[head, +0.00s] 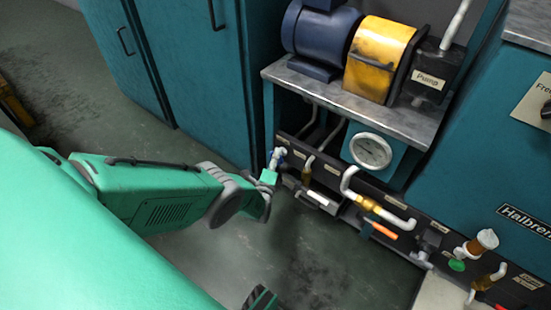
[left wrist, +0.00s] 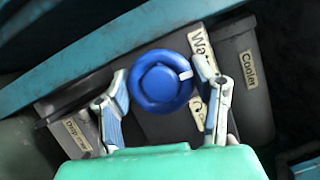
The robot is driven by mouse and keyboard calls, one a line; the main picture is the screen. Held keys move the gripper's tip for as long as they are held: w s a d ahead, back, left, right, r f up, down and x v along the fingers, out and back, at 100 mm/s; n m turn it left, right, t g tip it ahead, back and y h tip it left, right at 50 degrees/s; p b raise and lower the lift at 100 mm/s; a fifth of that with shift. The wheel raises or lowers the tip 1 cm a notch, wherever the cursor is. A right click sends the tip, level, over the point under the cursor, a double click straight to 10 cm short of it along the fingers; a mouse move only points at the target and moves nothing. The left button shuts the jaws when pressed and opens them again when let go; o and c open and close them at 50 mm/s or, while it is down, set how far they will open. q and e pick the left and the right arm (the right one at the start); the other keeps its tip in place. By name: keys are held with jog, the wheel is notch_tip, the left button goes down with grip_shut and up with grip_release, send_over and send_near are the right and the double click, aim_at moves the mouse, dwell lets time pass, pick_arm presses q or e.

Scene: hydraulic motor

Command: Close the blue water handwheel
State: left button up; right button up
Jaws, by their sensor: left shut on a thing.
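The blue water handwheel (left wrist: 160,82) is round with a raised hub and a small white mark at its right side in the left wrist view. My left gripper (left wrist: 162,74) has one finger at each side of the wheel and is shut on it. In the head view my left gripper (head: 270,178) is at the left end of the low pipe panel, below the pump stand.
A pump (head: 380,58) with a blue motor (head: 320,38) stands on a metal-topped bench above a round gauge (head: 371,151). White pipes and an orange-handled valve (head: 384,231) lie right of my left gripper. Teal cabinets (head: 195,75) stand behind. Floor in front is open.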

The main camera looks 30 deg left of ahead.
pick_arm(q)
jog(key=o, duration=1.2)
jog(key=shift+s+d+f, duration=0.15)
jog(key=shift+d+f, duration=0.15)
jog(key=shift+f, duration=0.1)
jog(key=shift+a+r, duration=0.1)
jog(key=shift+r, duration=0.05)
jog(key=v, duration=1.1)
jog(key=shift+s, duration=0.4)
